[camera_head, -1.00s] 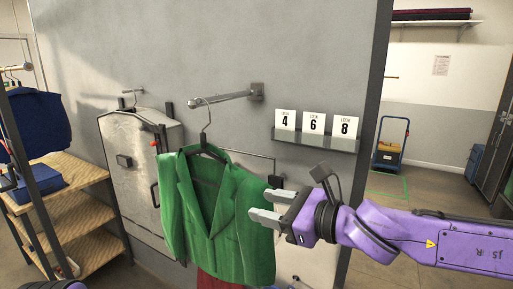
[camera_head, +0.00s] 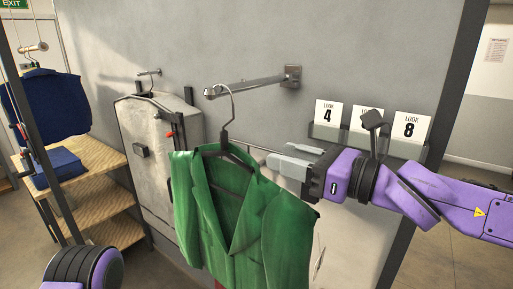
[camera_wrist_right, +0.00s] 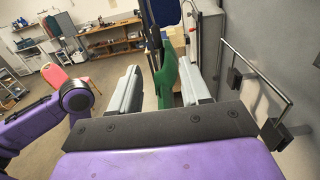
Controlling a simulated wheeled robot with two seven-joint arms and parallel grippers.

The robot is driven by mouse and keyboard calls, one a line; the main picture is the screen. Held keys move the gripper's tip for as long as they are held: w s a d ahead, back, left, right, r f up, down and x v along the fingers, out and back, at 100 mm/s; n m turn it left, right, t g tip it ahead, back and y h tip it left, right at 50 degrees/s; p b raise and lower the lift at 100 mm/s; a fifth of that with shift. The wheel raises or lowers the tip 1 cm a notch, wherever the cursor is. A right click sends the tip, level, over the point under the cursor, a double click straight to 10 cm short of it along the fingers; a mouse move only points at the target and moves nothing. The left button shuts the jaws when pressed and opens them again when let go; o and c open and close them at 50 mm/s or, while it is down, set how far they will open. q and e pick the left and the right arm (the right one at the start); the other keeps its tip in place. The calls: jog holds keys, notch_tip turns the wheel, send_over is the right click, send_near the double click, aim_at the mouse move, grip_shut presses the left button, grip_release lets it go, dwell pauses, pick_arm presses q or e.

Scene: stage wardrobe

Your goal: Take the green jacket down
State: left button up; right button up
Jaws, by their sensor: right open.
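The green jacket (camera_head: 240,215) hangs on a dark hanger (camera_head: 225,140), whose wire hook is over the metal wall arm (camera_head: 250,85). My right gripper (camera_head: 290,157) is open, level with the jacket's right shoulder and close to it. In the right wrist view, the green jacket (camera_wrist_right: 167,82) shows edge-on between the two spread fingers of the right gripper (camera_wrist_right: 160,88). I cannot tell whether the fingers touch it. My left gripper is out of view; only a purple part of my left arm shows at lower left.
LOOK cards (camera_head: 328,115) stand on a wall ledge (camera_head: 325,133) behind my right gripper. A grey case (camera_head: 160,150) is against the wall at left. A wooden shelf (camera_head: 105,195) and blue garment (camera_head: 52,105) are farther left. A wall rail (camera_wrist_right: 260,75) is beside the right gripper.

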aim_at(227, 140)
jog(key=shift+w+a+f+b, duration=0.15)
jog(key=shift+a+b, duration=0.8)
jog(key=shift+a, duration=0.2)
jog(key=b+x, duration=0.1)
jog(key=x, duration=0.2)
jog(key=shift+w+d+f, duration=0.1)
jog(key=shift+w+f, duration=0.05)
jog(key=shift+w, duration=0.1)
jog(key=x, duration=0.4)
jog(key=b+x, duration=0.1)
jog(key=x, duration=0.3)
jog(key=shift+r, duration=0.25)
jog(key=shift+w+a+r, duration=0.1)
jog(key=shift+w+a, duration=0.2)
jog(key=shift+a, duration=0.2)
jog(key=shift+c, duration=0.3)
grip_shut()
jog(key=shift+r, duration=0.1)
